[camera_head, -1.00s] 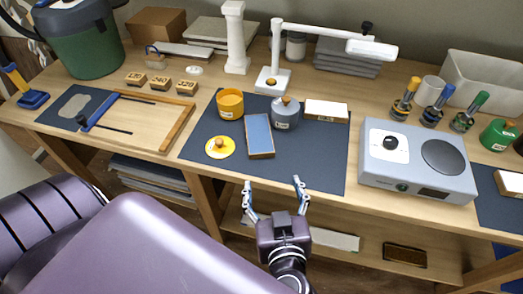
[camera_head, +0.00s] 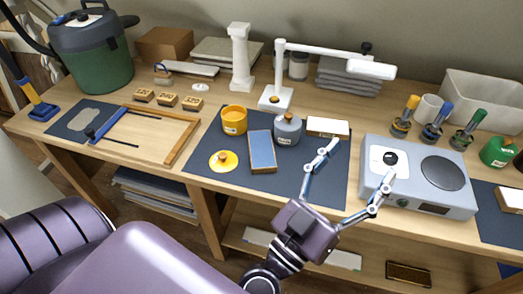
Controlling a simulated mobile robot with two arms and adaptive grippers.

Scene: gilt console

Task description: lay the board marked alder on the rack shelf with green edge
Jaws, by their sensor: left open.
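I cannot read the word alder on anything, and no rack shelf with a green edge can be made out. A blue-topped board with a wooden rim (camera_head: 262,151) lies on the dark mat (camera_head: 215,165). A white-topped block (camera_head: 328,127) lies at the back of that mat, and another white-topped block (camera_head: 509,200) is at the right edge. My left gripper (camera_head: 361,158) is open and empty, its fingers spread wide over the front right of the mat and the left front of the grey hotplate unit. My right gripper is out of view.
The grey hotplate unit (camera_head: 416,205) stands right of the mat. A white lamp (camera_head: 281,75) stands behind. Boards lie on the shelves below. The mat's front is partly clear.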

